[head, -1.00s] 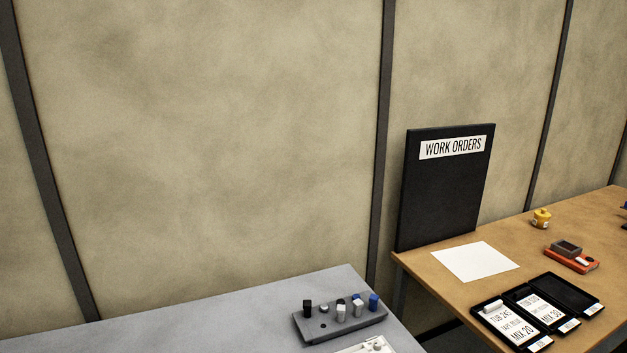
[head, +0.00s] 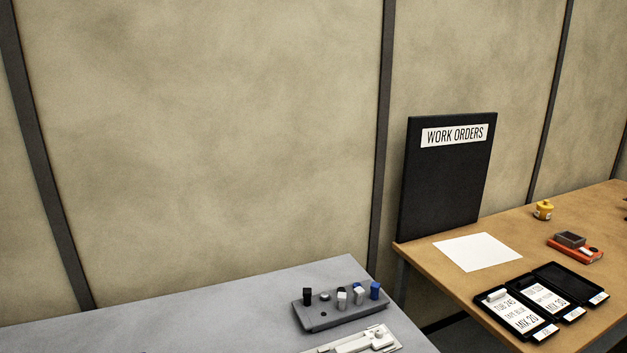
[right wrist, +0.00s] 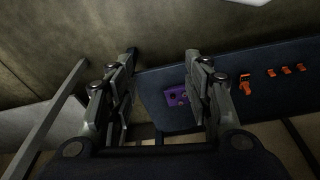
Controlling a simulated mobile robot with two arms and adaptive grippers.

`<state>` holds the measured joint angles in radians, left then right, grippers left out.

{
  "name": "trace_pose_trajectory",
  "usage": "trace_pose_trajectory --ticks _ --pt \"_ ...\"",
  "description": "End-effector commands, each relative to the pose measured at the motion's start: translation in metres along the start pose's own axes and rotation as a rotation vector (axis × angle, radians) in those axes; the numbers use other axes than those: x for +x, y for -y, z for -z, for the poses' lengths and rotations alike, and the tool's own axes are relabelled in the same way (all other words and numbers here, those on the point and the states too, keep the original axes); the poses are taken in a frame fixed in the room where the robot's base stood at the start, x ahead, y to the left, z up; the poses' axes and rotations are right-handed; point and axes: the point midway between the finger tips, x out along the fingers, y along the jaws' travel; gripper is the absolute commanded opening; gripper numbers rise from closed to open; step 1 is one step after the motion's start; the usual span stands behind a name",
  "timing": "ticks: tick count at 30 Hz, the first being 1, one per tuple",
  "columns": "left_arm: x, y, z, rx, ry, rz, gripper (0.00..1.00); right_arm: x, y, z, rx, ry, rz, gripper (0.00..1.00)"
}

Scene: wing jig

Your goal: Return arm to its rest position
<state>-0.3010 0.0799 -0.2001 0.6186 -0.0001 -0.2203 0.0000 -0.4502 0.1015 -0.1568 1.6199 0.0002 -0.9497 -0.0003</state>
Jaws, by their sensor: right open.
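My right gripper (right wrist: 162,58) shows in the right wrist view with its two fingers spread apart and nothing between the tips. Behind the fingers is a dark blue panel (right wrist: 268,72) with a purple item (right wrist: 176,97) and several orange items (right wrist: 286,70) on it. The purple item shows partly behind the right finger, and I see no contact with it. Neither arm shows in the head view, so my left gripper is out of sight.
In the head view a grey table (head: 230,310) holds a grey rack (head: 335,315) with several small pegs and a pale fixture (head: 368,343). A wooden table (head: 545,237) holds black trays (head: 560,283), white paper (head: 478,251) and a black work orders board (head: 445,180).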

Motion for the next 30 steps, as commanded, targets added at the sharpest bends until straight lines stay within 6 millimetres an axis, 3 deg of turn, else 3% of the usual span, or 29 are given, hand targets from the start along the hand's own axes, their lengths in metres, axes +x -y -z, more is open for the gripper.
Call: trace_pose_trajectory --ticks 1,6,12,15,18,22,30 --pt "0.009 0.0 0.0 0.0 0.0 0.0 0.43 0.027 0.001 -0.017 -0.002 0.018 0.001 0.46" --pt "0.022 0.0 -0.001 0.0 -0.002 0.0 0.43 0.091 0.004 -0.066 -0.008 0.047 0.005 0.46" --pt "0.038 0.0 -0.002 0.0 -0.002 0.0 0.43 0.149 0.007 -0.134 -0.017 0.081 0.008 0.46" --pt "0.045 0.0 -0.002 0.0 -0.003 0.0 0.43 0.169 0.007 -0.167 -0.021 0.096 0.009 0.46" --pt "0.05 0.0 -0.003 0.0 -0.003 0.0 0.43 0.181 0.007 -0.194 -0.024 0.107 0.01 0.46" --pt "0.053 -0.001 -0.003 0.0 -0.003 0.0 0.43 0.189 0.007 -0.216 -0.027 0.116 0.01 0.46" --pt "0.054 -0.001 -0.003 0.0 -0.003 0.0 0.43 0.19 0.007 -0.224 -0.028 0.118 0.011 0.46"
